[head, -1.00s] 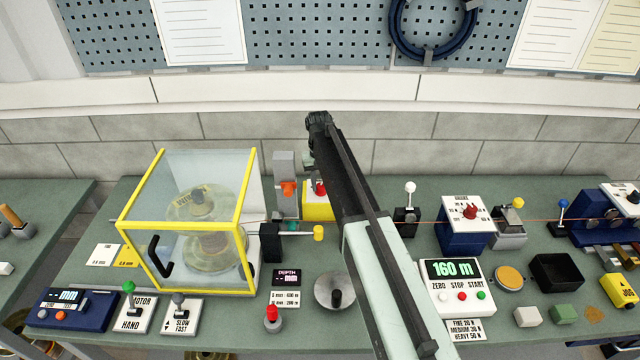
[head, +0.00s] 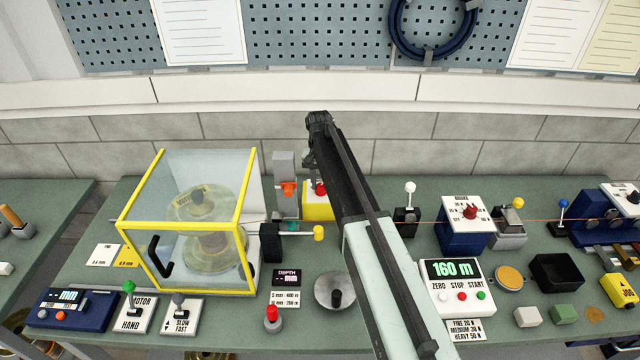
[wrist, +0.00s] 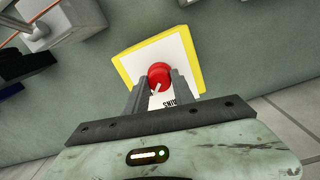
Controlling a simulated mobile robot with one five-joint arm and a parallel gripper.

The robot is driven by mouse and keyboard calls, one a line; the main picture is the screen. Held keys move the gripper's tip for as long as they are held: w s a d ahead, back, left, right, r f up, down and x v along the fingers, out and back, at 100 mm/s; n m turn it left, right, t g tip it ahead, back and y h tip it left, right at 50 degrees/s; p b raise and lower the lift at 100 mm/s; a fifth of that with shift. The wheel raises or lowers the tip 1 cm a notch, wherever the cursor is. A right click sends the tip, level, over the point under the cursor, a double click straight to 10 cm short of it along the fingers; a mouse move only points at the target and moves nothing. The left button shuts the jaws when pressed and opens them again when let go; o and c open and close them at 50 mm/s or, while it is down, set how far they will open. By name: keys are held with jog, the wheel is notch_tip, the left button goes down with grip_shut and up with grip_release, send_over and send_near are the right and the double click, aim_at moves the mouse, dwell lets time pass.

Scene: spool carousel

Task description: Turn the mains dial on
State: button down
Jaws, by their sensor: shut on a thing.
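The mains dial is a red knob (wrist: 160,75) on the white face of a yellow-edged box (wrist: 190,45). In the wrist view, my gripper (wrist: 160,80) has one finger on each side of the knob and is shut on it. A white mark on the knob points toward the lower left of that picture. Part of the lettering on the face shows upside down; the fingers hide the rest. In the head view, the red knob (head: 320,189) and the yellow box (head: 317,209) show just left of my arm, which covers part of them.
A yellow-framed clear guard (head: 150,257) encloses a spool on the left. A grey post with an orange part (head: 288,188) stands close left of the box. A white-knobbed lever (head: 409,200) and a blue box with a red dial (head: 465,235) stand to the right.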

aim_at(320, 185)
jog(key=c, duration=1.1)
grip_release()
jog(key=shift+o, duration=0.2)
notch_tip(320, 185, up, 8)
jog(key=p, duration=0.8)
jog(key=shift+a, duration=0.1)
jog(key=shift+f, duration=0.1)
